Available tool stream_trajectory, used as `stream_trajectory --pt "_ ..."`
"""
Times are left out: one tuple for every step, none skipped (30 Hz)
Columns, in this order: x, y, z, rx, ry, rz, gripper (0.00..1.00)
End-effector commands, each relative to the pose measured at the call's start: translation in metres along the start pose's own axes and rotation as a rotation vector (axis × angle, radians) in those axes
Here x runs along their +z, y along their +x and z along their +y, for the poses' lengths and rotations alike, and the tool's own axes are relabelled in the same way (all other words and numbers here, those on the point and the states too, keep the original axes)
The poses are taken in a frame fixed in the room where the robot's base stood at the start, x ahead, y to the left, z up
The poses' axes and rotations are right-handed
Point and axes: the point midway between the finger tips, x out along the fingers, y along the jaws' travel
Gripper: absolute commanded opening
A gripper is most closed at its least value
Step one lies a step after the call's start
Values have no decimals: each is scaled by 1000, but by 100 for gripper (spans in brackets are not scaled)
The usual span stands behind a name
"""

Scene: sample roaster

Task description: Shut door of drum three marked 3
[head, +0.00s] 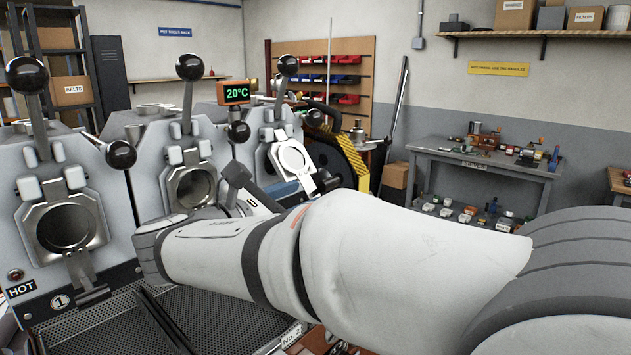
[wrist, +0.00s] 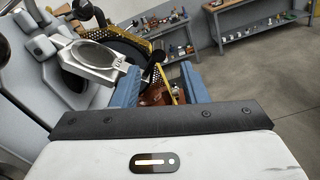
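Drum three (head: 262,135) is the farthest of the roaster's drums in the head view; its number is not visible. Its pale metal door (head: 292,157) is swung out from the front and tilted. In the wrist view the door (wrist: 92,55) lies left of my fingers, its round recessed face upward. My gripper (wrist: 160,78) is open, blue fingers apart. My arm hides part of drum three's lower front.
Upright levers with black balls rise above the drums. A yellow-and-black guarded wheel (head: 345,160) stands just right of drum three. A grey workbench (head: 480,160) stands against the wall.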

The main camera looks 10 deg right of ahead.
Motion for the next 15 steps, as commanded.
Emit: stream_trajectory --pt "2 2 2 4 -5 -9 40" --pt "2 4 2 4 -6 -11 40" --pt "3 8 2 3 -7 -13 40" --pt "3 13 2 3 -6 -13 40" --pt "3 17 2 2 -6 -12 40" --pt "3 24 1 1 -6 -13 40" --pt "3 29 1 1 -5 -12 40" --pt "3 34 1 0 -5 -12 40" --pt "3 40 1 0 -5 -11 40" --pt "3 45 1 0 -4 -11 40" --pt "3 49 1 0 -4 -11 40" --pt "3 55 1 1 -4 -11 40" --pt "3 59 2 1 -4 -11 40" --pt "3 62 1 1 -4 -11 40" --pt "3 66 2 1 -4 -10 40"
